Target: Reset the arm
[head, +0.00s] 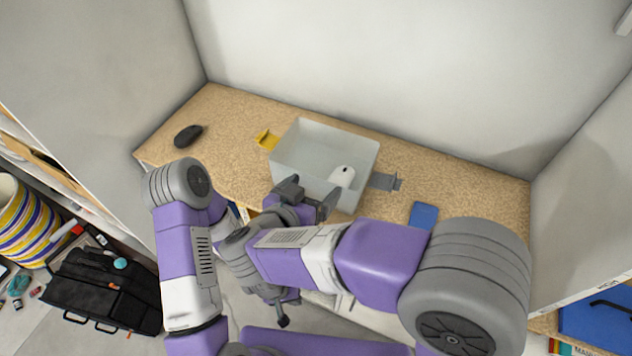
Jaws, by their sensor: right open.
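My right gripper (309,196) is open, with its two dark fingers apart at the front wall of a translucent box (322,136) on the wooden shelf. I see nothing between its fingers. The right arm comes in from the right and folds across the front of the shelf. My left gripper (284,312) is lower, below the shelf's front edge. It is mostly hidden behind the arms, so its jaws are unclear. The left arm stands bent at the left, with its elbow near the shelf's left front corner.
A white mouse (343,175) lies in the box. A black mouse (188,136), a yellow object (266,139), a grey object (384,181) and a blue item (424,214) are on the shelf (465,188). Walls enclose it. A black bag (105,290) and striped basket (25,222) are lower left.

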